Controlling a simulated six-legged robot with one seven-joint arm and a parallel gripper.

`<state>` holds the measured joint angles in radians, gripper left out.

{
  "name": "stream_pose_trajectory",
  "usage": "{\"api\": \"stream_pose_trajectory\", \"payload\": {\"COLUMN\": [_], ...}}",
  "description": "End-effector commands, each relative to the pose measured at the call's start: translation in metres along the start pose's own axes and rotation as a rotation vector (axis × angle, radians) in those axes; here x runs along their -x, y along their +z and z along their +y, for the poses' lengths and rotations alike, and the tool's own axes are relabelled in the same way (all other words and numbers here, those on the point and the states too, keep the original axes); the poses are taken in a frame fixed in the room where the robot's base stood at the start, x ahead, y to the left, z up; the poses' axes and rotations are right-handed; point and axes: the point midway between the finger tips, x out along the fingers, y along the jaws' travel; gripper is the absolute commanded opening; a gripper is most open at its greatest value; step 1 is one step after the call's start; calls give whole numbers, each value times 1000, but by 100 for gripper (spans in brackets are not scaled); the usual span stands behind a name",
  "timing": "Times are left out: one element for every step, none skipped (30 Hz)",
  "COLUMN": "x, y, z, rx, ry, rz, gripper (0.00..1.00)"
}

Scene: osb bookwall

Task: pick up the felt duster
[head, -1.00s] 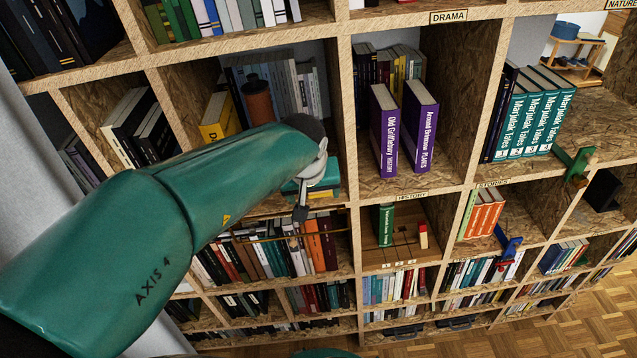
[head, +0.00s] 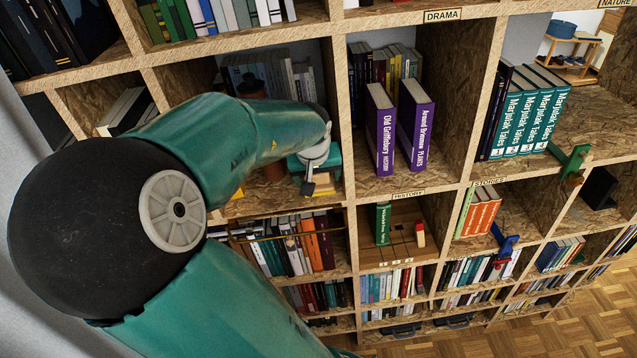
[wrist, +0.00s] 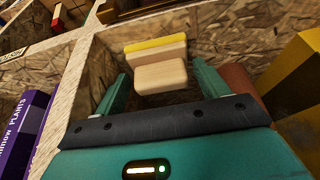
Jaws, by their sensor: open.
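The felt duster appears to be the pale wooden block with a yellow layer (wrist: 160,72) in the wrist view. It lies on the floor of an OSB shelf compartment, and part of it shows small and yellowish in the head view (head: 323,186). My gripper (wrist: 160,72) is open, with one green finger on each side of the block and a visible gap at both sides. I cannot tell how far the fingertips reach down beside it. In the head view my gripper (head: 310,187) is at the front of that compartment, partly hidden by my arm.
A yellow book (wrist: 300,75) and a brown cylinder (wrist: 240,82) stand close to my gripper. An OSB divider (head: 342,120) separates this compartment from the purple books (head: 381,130). Shelves of books lie below.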

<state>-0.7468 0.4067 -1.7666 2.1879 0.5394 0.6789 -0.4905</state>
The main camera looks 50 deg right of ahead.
Motion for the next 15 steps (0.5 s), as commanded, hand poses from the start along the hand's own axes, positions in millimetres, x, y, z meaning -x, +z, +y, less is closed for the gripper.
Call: {"api": "stream_pose_trajectory", "payload": {"x": [-5, -8, -11, -14, -15, -17, -18, -19, -20, -20, -20, -20, -20, -20, -20], "y": [0, 0, 0, 0, 0, 0, 0, 0, 0, 0, 0, 0, 0, 0, 0], "z": [1, 1, 1, 1, 1, 1, 1, 0, 0, 0, 0, 0, 0, 0, 0], "rx": [-4, -4, -3, -2, -2, -1, -1, -1, 0, 0, 0, 0, 0, 0, 0], "ry": [1, 1, 2, 1, 1, 1, 1, 0, 0, 0, 0, 0, 0, 0, 0], "rz": [-2, -2, -1, -1, -1, -1, -1, -1, 0, 0, 0, 0, 0, 0, 0], "gripper": [74, 74, 74, 74, 74, 74, 74, 74, 74, 74, 74, 74, 74, 74, 74]}}
